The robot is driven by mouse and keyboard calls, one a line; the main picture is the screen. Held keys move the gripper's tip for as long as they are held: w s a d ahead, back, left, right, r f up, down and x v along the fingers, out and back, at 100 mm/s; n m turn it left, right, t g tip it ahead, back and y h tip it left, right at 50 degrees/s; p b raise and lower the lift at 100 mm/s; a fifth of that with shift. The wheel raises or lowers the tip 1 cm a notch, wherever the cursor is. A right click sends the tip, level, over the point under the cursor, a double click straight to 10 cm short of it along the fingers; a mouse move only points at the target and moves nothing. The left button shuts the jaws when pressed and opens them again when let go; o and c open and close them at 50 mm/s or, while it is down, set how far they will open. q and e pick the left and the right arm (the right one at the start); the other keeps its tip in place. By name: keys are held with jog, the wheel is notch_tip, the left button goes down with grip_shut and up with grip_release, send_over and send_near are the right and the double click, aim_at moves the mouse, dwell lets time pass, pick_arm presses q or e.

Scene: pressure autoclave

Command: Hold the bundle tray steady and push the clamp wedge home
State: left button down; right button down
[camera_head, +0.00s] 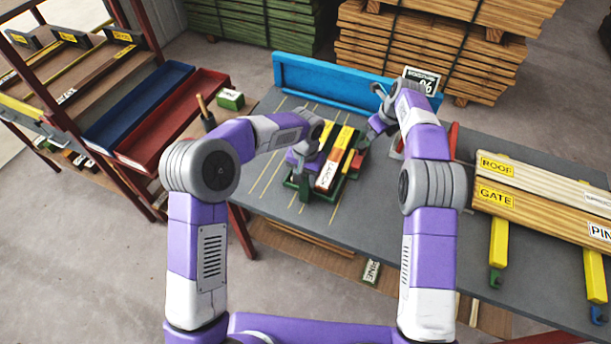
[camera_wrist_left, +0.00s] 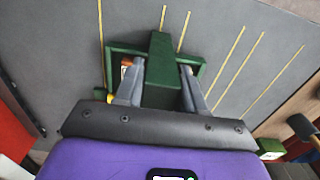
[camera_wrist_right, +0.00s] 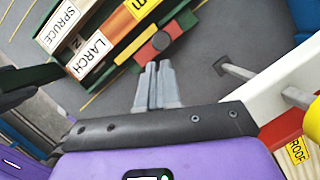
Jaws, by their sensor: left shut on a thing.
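The green bundle tray (camera_head: 300,186) stands on the grey bench and holds several labelled wood pieces. My left gripper (camera_wrist_left: 160,82) is shut on a green upright part of the tray (camera_wrist_left: 161,50), one finger on each side. A red block with a dark round spot, which looks like the clamp wedge (camera_wrist_right: 148,52), sits at the tray's end in the right wrist view. It also shows in the head view (camera_head: 358,160). My right gripper (camera_wrist_right: 155,75) is shut and empty, with its fingertips pointing at the red block across a small gap. I cannot tell how far in the wedge sits.
A blue rail (camera_head: 340,83) runs along the bench's back edge. Long boards labelled ROOF and GATE (camera_head: 530,195) lie on the right of the bench. A red bracket (camera_head: 452,138) stands right of the tray. Blue and red bins (camera_head: 175,120) are at the left.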

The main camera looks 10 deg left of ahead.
jog(key=n, duration=0.4)
jog(key=n+g+h, duration=0.1)
jog(key=n+h, duration=0.1)
jog(key=n, duration=2.4)
send_over(356, 164)
jog(key=shift+s+f, duration=0.15)
jog(key=shift+f, duration=4.1)
jog(key=shift+f, duration=0.15)
jog(key=shift+f, duration=1.55)
jog(key=shift+s+f, duration=0.1)
